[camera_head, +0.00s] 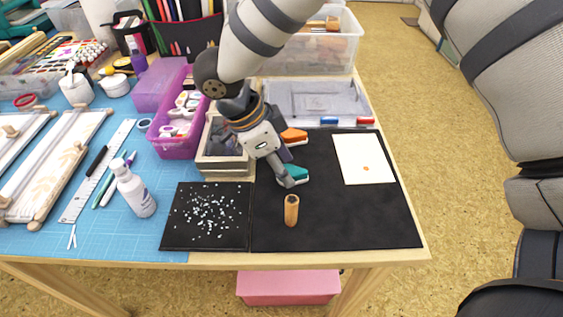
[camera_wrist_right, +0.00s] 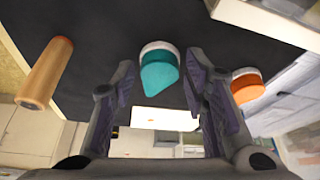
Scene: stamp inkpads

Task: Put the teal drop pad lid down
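The teal drop pad (camera_head: 297,173) is a small teardrop-shaped piece with a white band, on the black mat beside my right gripper. In the right wrist view the teal pad (camera_wrist_right: 160,72) shows between and just beyond the fingertips, its point towards the gripper. An orange pad (camera_head: 293,136) lies farther back, also in the right wrist view (camera_wrist_right: 247,86). My left gripper is not in view.
A cream card (camera_head: 364,158) lies at the right. A wooden box (camera_head: 222,162) is left of the gripper. A speckled black square (camera_head: 175,235) lies front left. The mat's front right is clear.

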